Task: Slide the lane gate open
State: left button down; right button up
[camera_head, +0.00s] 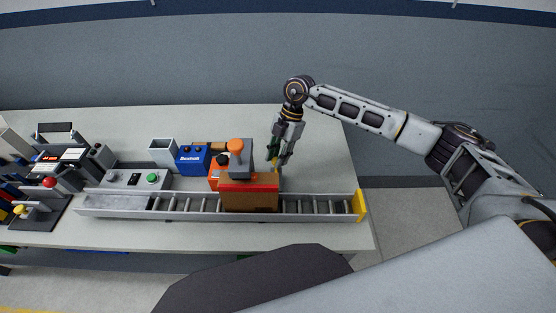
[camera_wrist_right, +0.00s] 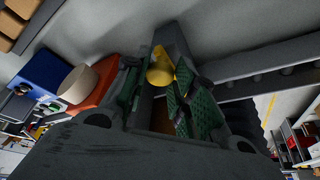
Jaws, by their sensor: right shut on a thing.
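The lane gate appears to be the red-topped brown panel (camera_head: 250,197) standing across the roller conveyor (camera_head: 320,207), with a grey block and an orange knob (camera_head: 236,146) behind it. My right gripper (camera_head: 278,158) reaches down at the right rear of this assembly. In the right wrist view its green-padded fingers (camera_wrist_right: 163,88) close around a yellow knob-like part (camera_wrist_right: 160,68). The gripper hides most of that part in the head view, and how it joins the gate cannot be seen. My left gripper is not in view.
Left of the gate are a blue box (camera_head: 193,159), a grey open bin (camera_head: 163,151) and a control box with a green button (camera_head: 152,178). A yellow end stop (camera_head: 359,206) closes the conveyor's right end. The table (camera_head: 325,150) is clear behind and right of the gripper.

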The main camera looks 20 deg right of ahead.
jog(key=shift+w+r, duration=0.15)
jog(key=shift+w, duration=0.05)
jog(key=o, duration=1.1)
jog(key=shift+c, duration=0.2)
jog(key=v, duration=1.2)
